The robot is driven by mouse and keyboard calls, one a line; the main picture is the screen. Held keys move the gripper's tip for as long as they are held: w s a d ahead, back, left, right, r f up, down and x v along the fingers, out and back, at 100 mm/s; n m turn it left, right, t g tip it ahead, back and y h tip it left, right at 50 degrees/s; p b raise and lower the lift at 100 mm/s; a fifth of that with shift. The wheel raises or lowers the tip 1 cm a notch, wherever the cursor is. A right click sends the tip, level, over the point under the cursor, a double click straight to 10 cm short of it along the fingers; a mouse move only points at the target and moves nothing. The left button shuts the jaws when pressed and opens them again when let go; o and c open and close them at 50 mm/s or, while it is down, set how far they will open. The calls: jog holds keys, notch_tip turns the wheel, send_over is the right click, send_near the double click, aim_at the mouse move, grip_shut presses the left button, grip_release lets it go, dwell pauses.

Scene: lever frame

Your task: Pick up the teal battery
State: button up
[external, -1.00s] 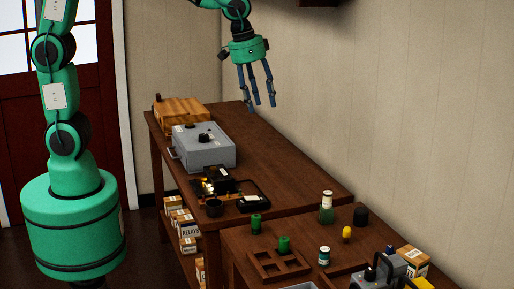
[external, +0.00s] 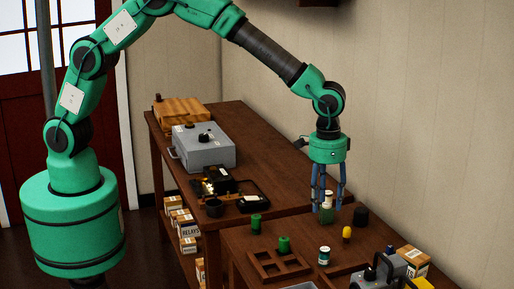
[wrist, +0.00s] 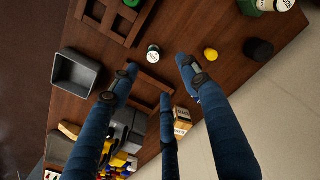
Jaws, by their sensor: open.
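A small cylinder with a white top and dark teal side, which looks like the teal battery (external: 324,257), stands upright on the near table. In the wrist view the battery (wrist: 153,53) shows its pale top, just beyond the fingertips and between the two outer fingers. My gripper (external: 328,204) hangs over the table with its blue fingers spread and pointing down. The gripper (wrist: 160,76) is open with nothing between its fingers. In the external view the fingers overlap a green jar with a white top (external: 326,215); contact cannot be told.
A yellow piece (external: 346,232) and a black cylinder (external: 361,216) stand to the battery's right. A grey bin (wrist: 76,72) and a carton (wrist: 182,122) also lie around.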

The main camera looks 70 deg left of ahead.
aim_at(325, 249)
jog(key=d+f, duration=0.2)
jog(key=f, duration=0.1)
jog(key=shift+d, duration=0.25)
jog(key=shift+f, duration=0.15)
jog(key=shift+f+b, duration=0.35)
jog(key=shift+f, duration=3.85)
jog(key=shift+s+a+f+b, duration=0.1)
jog(key=shift+f+b, duration=0.25)
jog(key=shift+f, duration=2.25)
jog(key=shift+c, duration=0.5)
grip_shut()
